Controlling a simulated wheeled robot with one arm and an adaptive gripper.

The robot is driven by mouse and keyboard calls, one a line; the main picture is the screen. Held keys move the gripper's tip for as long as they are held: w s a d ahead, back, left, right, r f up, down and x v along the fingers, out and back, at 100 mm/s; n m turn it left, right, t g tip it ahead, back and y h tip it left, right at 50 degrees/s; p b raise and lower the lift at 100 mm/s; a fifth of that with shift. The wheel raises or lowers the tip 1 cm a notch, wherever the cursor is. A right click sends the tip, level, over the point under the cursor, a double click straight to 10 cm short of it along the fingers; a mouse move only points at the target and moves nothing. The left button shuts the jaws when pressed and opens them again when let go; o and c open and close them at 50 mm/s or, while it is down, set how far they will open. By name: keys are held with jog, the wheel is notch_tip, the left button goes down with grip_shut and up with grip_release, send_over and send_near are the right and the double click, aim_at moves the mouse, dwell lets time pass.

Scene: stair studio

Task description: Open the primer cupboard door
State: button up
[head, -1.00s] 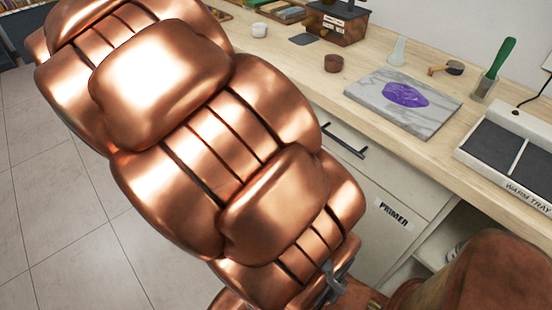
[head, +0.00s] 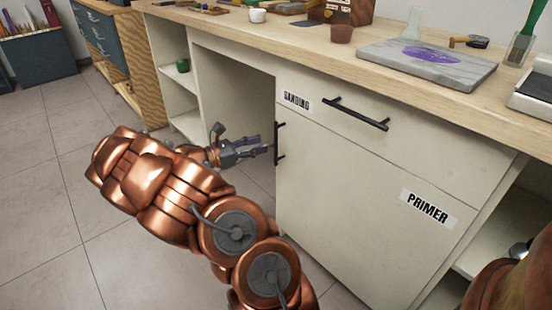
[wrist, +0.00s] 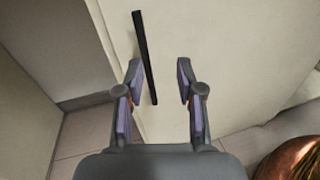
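The primer cupboard door (head: 345,200) is a cream panel with a PRIMER label (head: 428,208), and it looks shut. Its black vertical bar handle (head: 278,143) is on the door's left edge. My gripper (head: 264,146) is at the handle's left in the head view, with its fingers pointing at it. In the wrist view my gripper (wrist: 157,72) is open and empty. The handle (wrist: 146,58) shows there between the two fingers, nearer the left one. I cannot tell whether a finger touches it.
A drawer labelled SANDING (head: 296,101) with a black handle (head: 355,113) is above the door. An open bay (head: 235,95) lies left of the door, and open shelves (head: 500,225) lie right. The worktop (head: 270,35) holds a marble slab (head: 428,66). Tiled floor (head: 60,190) is clear at left.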

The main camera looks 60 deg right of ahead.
jog(key=shift+n+h, duration=0.3)
jog(key=shift+n, duration=0.3)
jog(key=shift+s+d+f+b, duration=0.3)
jog(key=shift+d+f+b, duration=0.3)
jog(key=shift+d, duration=0.7)
jog(key=shift+s+d+f+b, duration=0.4)
jog(key=shift+d+b, duration=0.25)
jog(key=shift+d, duration=0.7)
jog(key=shift+s+d+f+b, duration=0.25)
jog(key=shift+d+f+b, duration=0.4)
jog(key=shift+d, duration=0.65)
jog(key=shift+c, duration=0.3)
grip_shut()
